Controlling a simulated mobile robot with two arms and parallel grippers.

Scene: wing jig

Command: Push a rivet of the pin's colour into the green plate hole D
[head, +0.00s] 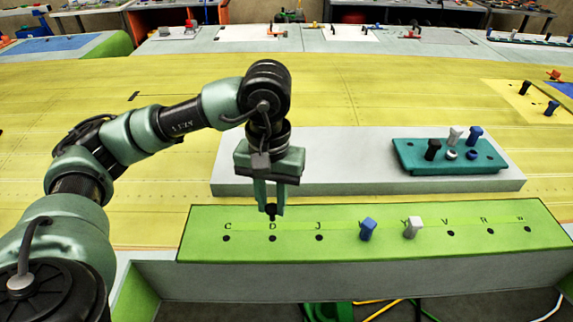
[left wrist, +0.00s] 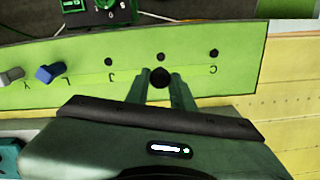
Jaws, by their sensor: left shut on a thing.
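The green plate (head: 340,212) has a row of lettered holes, and hole D (head: 272,238) is dark and empty. My left gripper (head: 271,206) is shut on a black rivet (head: 271,212), which hangs tip down just above the plate, behind hole D in the head view. In the left wrist view the black rivet (left wrist: 160,77) is between the fingers and hole D (left wrist: 160,57) is just beyond it, apart from it. A blue rivet (head: 368,229) and a white rivet (head: 413,228) stand in the plate to the right. My right gripper is out of view.
A teal block (head: 405,165) on a grey raised slab (head: 300,165) holds black (head: 432,149), white (head: 455,135) and blue (head: 475,134) upright pieces. Holes C (head: 226,238) and J (head: 319,238) beside D are empty. A yellow panel (head: 400,90) spreads behind.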

